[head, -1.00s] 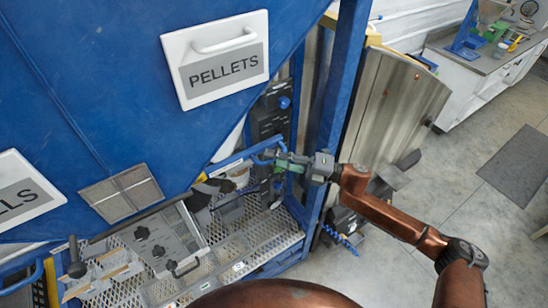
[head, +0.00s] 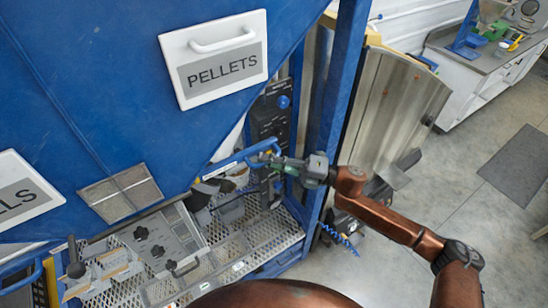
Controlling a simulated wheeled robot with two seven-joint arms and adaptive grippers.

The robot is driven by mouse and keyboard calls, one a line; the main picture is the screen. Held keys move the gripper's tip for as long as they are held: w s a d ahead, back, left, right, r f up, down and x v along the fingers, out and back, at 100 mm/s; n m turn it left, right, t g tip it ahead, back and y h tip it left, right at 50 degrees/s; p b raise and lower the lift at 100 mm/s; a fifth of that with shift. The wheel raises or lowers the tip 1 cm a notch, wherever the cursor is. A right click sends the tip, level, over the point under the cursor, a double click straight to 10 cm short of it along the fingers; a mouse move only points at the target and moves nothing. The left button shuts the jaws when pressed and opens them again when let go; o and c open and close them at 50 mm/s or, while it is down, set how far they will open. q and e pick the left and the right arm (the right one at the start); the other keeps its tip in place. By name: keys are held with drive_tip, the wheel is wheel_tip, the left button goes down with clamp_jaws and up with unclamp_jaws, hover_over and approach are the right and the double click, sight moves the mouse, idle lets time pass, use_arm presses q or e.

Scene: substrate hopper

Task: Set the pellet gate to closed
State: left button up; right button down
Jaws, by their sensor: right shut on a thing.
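The blue hopper (head: 90,70) fills the left and top of the head view. A blue bar with a looped handle (head: 263,147) sticks out to the right from under it, with a pale strip along the bar; I take this as the pellet gate's handle. My right gripper (head: 274,161) reaches in from the right and is shut on the blue handle at its looped end. The fingertips partly hide where they meet the handle. My left gripper is not in view.
A blue upright post (head: 335,110) stands close behind my right wrist. A grey control box (head: 163,238) sits on the perforated shelf (head: 285,240) at the lower left. A metal panel (head: 395,110) stands right of the post. The floor at right is open.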

drive_tip(key=s+a, duration=0.1)
drive_tip(key=a, duration=0.1)
drive_tip(key=s+a, duration=0.2)
drive_tip(key=shift+s+a+f, duration=0.1)
drive_tip(key=shift+a, duration=0.1)
drive_tip(key=c, duration=2)
unclamp_jaws()
drive_tip(key=shift+a, duration=0.2)
drive_tip(key=shift+o, duration=0.2)
drive_tip(key=shift+d, duration=0.1)
drive_tip(key=shift+d, duration=0.15)
